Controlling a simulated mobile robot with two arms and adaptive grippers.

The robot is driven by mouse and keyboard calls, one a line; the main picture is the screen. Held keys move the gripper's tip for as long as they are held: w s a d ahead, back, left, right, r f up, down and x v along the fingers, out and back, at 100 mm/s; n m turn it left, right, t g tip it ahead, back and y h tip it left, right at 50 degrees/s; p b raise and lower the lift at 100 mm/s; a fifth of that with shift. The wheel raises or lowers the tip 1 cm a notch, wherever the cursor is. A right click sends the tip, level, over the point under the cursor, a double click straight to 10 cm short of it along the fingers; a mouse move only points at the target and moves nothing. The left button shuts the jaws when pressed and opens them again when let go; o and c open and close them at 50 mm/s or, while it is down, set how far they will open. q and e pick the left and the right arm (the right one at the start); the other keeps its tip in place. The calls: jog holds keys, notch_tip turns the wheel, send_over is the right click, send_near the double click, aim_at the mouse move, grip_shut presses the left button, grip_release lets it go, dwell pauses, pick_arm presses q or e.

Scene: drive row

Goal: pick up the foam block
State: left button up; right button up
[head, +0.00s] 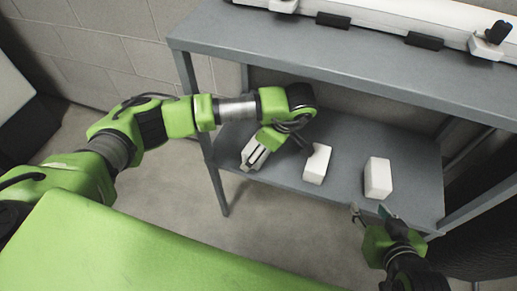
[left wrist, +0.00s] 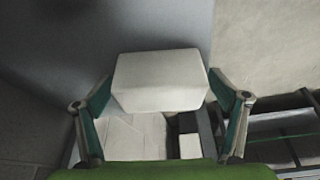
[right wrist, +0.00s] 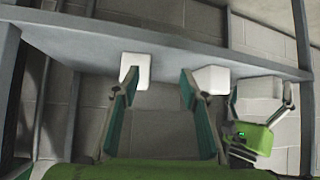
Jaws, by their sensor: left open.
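Three plain white blocks are on the grey lower shelf in the head view: a left one (head: 249,149), a notched middle one (head: 317,164) and a right one (head: 378,178). Which is the foam block I cannot tell by look. My left gripper (head: 250,160) is at the left block and partly hides it. In the left wrist view that block (left wrist: 160,82) lies between the open fingers (left wrist: 160,78), with no clear grip. My right gripper (head: 370,211) is open and empty in front of the shelf's near edge, close to the right block.
The lower shelf (head: 345,195) sits under a grey upper shelf (head: 330,62), whose front edge and legs are close to my left arm. White and black items (head: 425,41) stand on the upper shelf. Bare shelf lies between the blocks. Concrete floor (head: 255,235) is clear in front.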

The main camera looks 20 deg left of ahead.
pick_arm(q)
jog(key=c, duration=1)
jog(key=shift+r, duration=0.1)
